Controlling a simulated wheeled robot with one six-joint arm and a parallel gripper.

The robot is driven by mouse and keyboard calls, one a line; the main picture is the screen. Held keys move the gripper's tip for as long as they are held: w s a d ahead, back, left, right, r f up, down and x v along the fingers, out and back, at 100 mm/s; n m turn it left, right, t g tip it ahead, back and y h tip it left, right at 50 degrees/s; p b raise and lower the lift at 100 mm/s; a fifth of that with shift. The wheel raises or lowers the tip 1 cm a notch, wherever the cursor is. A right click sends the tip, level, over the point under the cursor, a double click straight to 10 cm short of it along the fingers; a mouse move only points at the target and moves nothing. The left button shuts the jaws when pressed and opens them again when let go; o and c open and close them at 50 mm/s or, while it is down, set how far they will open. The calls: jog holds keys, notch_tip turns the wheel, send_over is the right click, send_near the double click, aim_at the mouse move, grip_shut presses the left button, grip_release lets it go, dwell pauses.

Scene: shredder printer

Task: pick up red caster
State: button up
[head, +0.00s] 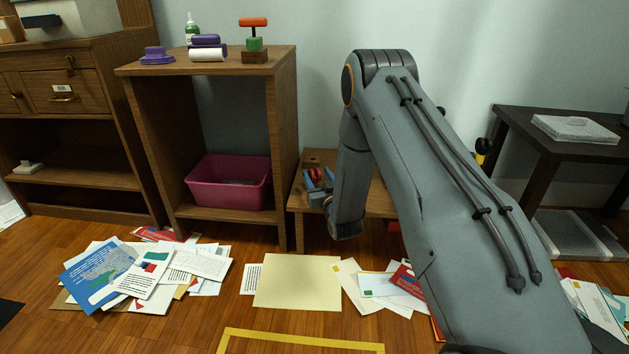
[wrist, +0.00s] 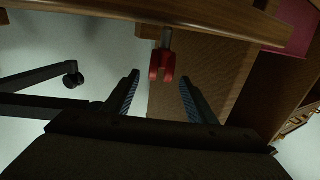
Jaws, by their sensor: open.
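The red caster (wrist: 162,66) shows in the wrist view, in line with the gap between my fingers. Its narrow stem meets the edge of a wooden board; I cannot tell if it is fixed there. In the head view a small red piece that looks like the caster (head: 316,174) is over the low wooden table, between blue-grey finger shapes. My gripper (wrist: 159,77) is open, with one finger on each side of the caster and a visible gap to each. It appears not to touch it. My arm hides part of the low table.
A wooden board (wrist: 100,10) crosses the top of the wrist view. A black leg with a dark caster (wrist: 73,79) is at left. A wooden stand (head: 285,130) with a magenta bin (head: 230,190) is left of my gripper. Papers (head: 297,283) lie on the floor.

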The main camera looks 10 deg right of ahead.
aim_at(316, 171)
jog(key=shift+w+a+b, duration=0.1)
jog(key=shift+w+b, duration=0.75)
jog(key=shift+w, duration=0.95)
jog(key=shift+c, duration=0.6)
jog(key=c, duration=1.1)
jog(key=shift+r, duration=0.1)
